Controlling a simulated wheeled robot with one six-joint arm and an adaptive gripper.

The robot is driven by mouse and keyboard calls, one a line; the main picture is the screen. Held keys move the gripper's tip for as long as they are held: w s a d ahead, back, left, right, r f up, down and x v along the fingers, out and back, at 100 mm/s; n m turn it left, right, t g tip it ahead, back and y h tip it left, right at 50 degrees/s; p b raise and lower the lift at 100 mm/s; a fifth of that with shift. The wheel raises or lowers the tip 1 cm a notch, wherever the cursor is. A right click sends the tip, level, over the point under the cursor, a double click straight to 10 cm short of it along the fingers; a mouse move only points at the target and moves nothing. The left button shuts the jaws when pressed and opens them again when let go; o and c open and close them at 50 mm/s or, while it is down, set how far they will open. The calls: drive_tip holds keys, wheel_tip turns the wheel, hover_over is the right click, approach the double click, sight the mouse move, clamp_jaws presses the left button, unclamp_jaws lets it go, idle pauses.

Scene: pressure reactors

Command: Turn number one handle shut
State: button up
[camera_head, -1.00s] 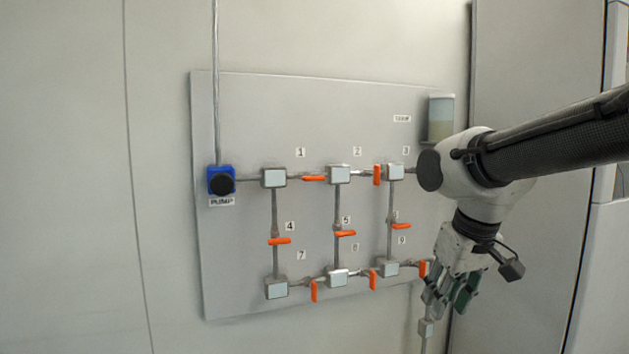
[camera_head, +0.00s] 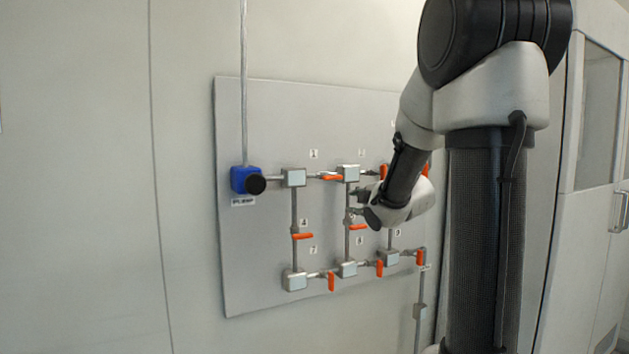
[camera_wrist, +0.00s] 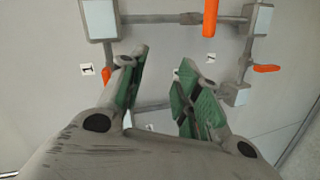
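The number one handle (camera_head: 331,177) is an orange lever on the top pipe, below the label 1 (camera_head: 313,154). It lies level, in line with its pipe. My gripper (camera_head: 358,205) is in front of the panel, right of and lower than this handle, and apart from it; my arm partly hides it. In the wrist view my gripper (camera_wrist: 160,75) is open, with nothing between its green-padded fingers. An upright orange handle (camera_wrist: 210,18) shows beyond the fingertips; I cannot tell its number.
The grey panel (camera_head: 255,285) carries pipes, pale square boxes and several other orange handles. A blue pump unit (camera_head: 240,179) with a black knob sits at its left. My arm covers the panel's right part. The wall left of the panel is clear.

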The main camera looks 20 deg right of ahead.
sight(335, 178)
drive_tip(key=a+r+n+t, duration=0.1)
drive_tip(key=r, duration=0.1)
drive_tip(key=w+a+r+n+t+y, duration=0.1)
drive_tip(key=r+n, duration=0.1)
drive_tip(key=a+r+n+y, duration=0.1)
drive_tip(key=r, duration=0.1)
drive_tip(key=shift+w+a+r+n+t, duration=0.15)
drive_tip(key=shift+w+a+n+t, duration=0.15)
drive_tip(key=shift+w+n+t, duration=0.1)
drive_tip(key=w, duration=0.7)
clamp_jaws()
